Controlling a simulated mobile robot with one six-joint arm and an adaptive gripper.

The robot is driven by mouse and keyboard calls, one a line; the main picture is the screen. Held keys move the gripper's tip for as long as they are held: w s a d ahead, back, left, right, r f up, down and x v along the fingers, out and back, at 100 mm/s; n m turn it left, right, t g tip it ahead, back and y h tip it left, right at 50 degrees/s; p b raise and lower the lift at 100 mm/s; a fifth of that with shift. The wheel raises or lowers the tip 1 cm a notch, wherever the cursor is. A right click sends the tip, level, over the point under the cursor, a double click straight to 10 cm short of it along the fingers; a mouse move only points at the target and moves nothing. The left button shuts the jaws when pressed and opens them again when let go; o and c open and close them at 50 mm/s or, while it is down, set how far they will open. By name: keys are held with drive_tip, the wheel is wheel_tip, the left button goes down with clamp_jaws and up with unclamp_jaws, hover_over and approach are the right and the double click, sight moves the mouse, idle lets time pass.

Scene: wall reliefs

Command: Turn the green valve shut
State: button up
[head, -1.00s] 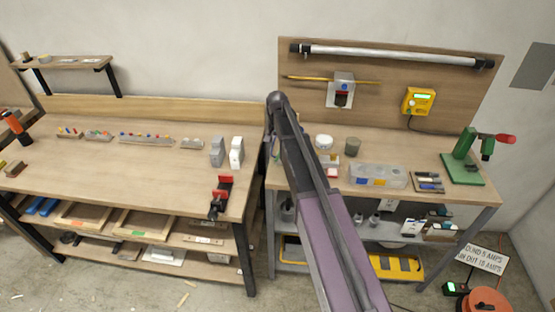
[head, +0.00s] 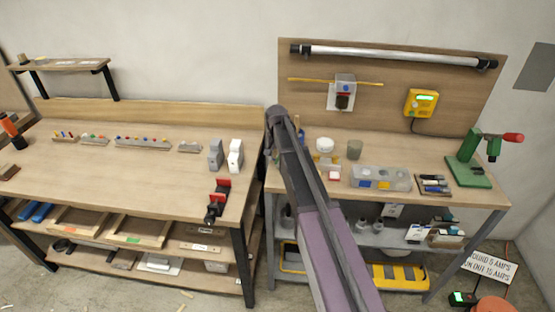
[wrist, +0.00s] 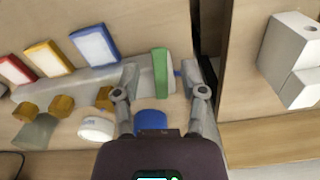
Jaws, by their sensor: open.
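In the wrist view a green bar-shaped piece (wrist: 160,72), which looks like the green valve's handle, stands upright in the picture beside a pale grey body. My gripper (wrist: 161,69) is open, with one finger to each side of the green piece. I cannot tell whether either finger touches it. In the head view my own arm covers this spot at the left end of the right bench, so the green valve and the fingertips are hidden there.
Near my gripper are a blue round piece (wrist: 151,121), a white round piece (wrist: 97,128), small orange-brown blocks (wrist: 61,105) and a grey cup (wrist: 36,131). White blocks (head: 235,156) stand across the gap on the left bench (head: 110,178). A green press (head: 468,170) stands far right.

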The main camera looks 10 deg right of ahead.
clamp_jaws()
idle(0.3)
drive_tip(key=shift+s+d+n, duration=0.2)
drive_tip(key=shift+d+n, duration=0.15)
drive_tip(key=shift+n, duration=0.75)
unclamp_jaws()
drive_tip(key=shift+w+a+m, duration=0.1)
drive_tip(key=shift+m, duration=0.2)
